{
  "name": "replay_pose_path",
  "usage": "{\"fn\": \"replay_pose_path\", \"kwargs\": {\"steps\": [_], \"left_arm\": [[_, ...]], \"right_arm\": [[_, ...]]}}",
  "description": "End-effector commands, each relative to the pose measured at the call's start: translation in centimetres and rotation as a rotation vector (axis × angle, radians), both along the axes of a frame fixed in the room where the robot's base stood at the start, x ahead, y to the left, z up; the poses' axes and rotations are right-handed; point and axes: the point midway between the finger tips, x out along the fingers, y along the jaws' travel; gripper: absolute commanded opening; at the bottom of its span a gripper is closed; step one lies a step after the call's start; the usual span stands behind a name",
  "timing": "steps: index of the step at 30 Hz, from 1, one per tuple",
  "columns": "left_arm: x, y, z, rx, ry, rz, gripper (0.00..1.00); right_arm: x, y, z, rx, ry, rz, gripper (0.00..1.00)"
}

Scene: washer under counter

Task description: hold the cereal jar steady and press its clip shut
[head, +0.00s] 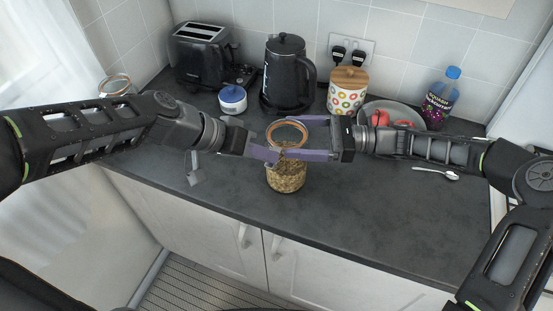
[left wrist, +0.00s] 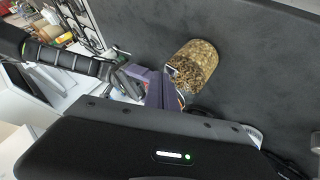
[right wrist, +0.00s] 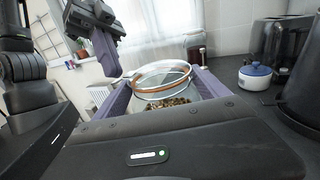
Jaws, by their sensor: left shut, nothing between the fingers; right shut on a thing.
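The cereal jar (head: 286,180) is a glass jar of brown cereal with a copper-coloured ring (head: 288,123) at its lid. It stands upright on the counter. My right gripper (head: 293,138) has one finger on each side of its upper part and is shut on it. The right wrist view shows the clear lid and ring (right wrist: 160,66) between the fingers. My left gripper (head: 273,155) is shut and empty at the jar's near left side, close to the neck. The left wrist view shows the jar's cereal-filled body (left wrist: 196,64). The clip is too small and covered to make out.
Behind stand a toaster (head: 200,50), a blue-and-white pot (head: 232,99), a black kettle (head: 285,75), a dotted canister (head: 346,92) and a bottle (head: 440,100). A spoon (head: 436,173) lies right. The front counter (head: 370,215) is clear.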

Motion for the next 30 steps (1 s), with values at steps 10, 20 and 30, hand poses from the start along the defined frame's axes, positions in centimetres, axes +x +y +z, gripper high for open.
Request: {"fn": "replay_pose_path", "kwargs": {"steps": [10,20,30], "left_arm": [[0.0,0.0,-0.5,0.000,0.000,0.000,0.00],[0.0,0.0,-0.9,0.000,0.000,0.000,0.00],[0.0,0.0,-1.3,0.001,0.000,0.001,0.00]], "right_arm": [[0.0,-0.2,-0.7,-0.012,0.005,-0.004,0.11],[0.0,-0.2,-0.7,-0.012,0.005,-0.004,0.11],[0.0,-0.2,-0.7,-0.012,0.005,-0.004,0.11]]}}
